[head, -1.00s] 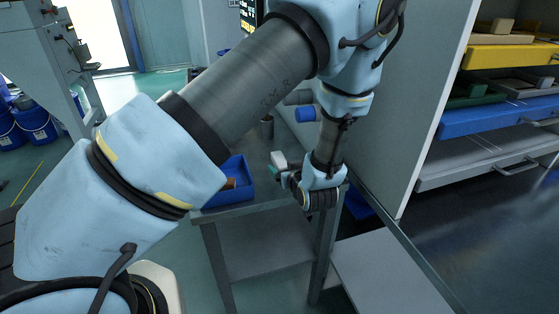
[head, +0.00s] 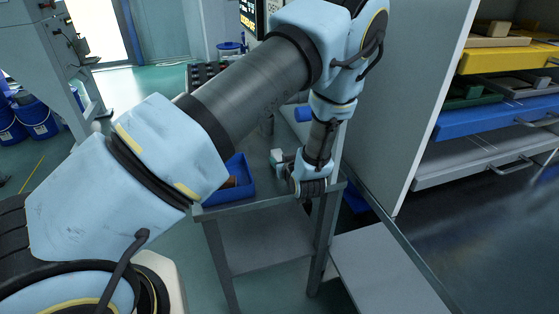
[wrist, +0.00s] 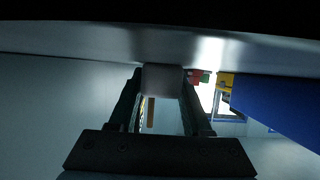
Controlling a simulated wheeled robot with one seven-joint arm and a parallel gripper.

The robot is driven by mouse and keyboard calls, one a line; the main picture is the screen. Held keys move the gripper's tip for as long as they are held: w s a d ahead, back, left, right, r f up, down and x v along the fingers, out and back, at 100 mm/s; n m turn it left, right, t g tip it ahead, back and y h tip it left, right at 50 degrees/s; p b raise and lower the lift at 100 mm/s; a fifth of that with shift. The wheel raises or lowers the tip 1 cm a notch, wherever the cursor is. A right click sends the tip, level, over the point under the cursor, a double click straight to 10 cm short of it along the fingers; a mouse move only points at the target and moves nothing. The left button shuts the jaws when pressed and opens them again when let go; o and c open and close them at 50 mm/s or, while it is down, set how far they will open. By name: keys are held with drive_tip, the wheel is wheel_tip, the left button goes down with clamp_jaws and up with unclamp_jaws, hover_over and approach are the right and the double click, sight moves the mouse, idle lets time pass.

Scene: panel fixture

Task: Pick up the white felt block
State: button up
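A pale, light-grey block (wrist: 162,79) sits between the tips of my two dark fingers in the wrist view, against a grey surface; I take it for the white felt block. My gripper (wrist: 162,88) has a finger close along each side of it. The view does not show whether the fingers press on it. In the head view my gripper is at the front right of the small grey table (head: 237,207), with its fingertips mostly hidden by my wrist.
A blue bin (head: 240,178) stands on the table left of my wrist. A blue cylinder (head: 303,114) is behind. A cabinet panel (head: 402,110) rises close on the right, with shelves of coloured trays (head: 490,118) beyond. Red-green and yellow pieces (wrist: 226,82) show beside blue in the wrist view.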

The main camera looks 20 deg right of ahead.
clamp_jaws()
drive_tip(key=shift+r+b, duration=0.1)
drive_tip(key=shift+b, duration=0.2)
